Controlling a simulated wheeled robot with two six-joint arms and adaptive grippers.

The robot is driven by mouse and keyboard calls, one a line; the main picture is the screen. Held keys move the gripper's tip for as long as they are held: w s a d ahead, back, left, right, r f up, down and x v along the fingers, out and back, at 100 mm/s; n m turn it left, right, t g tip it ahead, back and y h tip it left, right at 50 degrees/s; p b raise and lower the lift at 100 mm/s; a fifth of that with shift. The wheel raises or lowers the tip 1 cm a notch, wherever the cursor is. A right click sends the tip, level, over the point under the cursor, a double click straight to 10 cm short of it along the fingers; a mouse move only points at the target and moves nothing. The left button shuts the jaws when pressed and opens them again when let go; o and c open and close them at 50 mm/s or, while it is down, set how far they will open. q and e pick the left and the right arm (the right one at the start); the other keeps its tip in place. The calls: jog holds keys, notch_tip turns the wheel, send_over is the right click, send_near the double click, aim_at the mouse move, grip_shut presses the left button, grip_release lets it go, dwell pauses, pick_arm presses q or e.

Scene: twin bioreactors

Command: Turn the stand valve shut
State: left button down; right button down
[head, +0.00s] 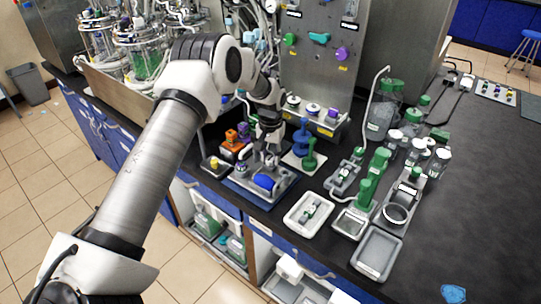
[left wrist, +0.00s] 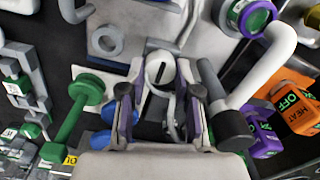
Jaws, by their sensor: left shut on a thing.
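My left gripper (head: 270,143) reaches down from the left over a small grey stand (head: 285,186) on the bench. In the left wrist view, the fingers of my left gripper (left wrist: 160,105) are closed around a pale round part with a dark slot, which I take for the stand valve (left wrist: 160,70). In the head view the gripper hides the valve, so its turn angle cannot be told there. A blue cylinder (head: 265,181) lies at the front of the stand. My right gripper is not in view.
Green (head: 309,158) and blue (head: 301,135) dumbbell-shaped pieces stand close right of the gripper. Orange blocks (head: 238,136) stand close left. A steel panel (head: 322,60) rises behind. The black bench (head: 470,200) is mostly clear at far right.

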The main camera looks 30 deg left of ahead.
pick_arm(q)
jog(key=shift+s+f, duration=0.1)
jog(key=shift+f, duration=0.1)
jog(key=c, duration=0.8)
grip_release()
jog(key=shift+r, duration=0.1)
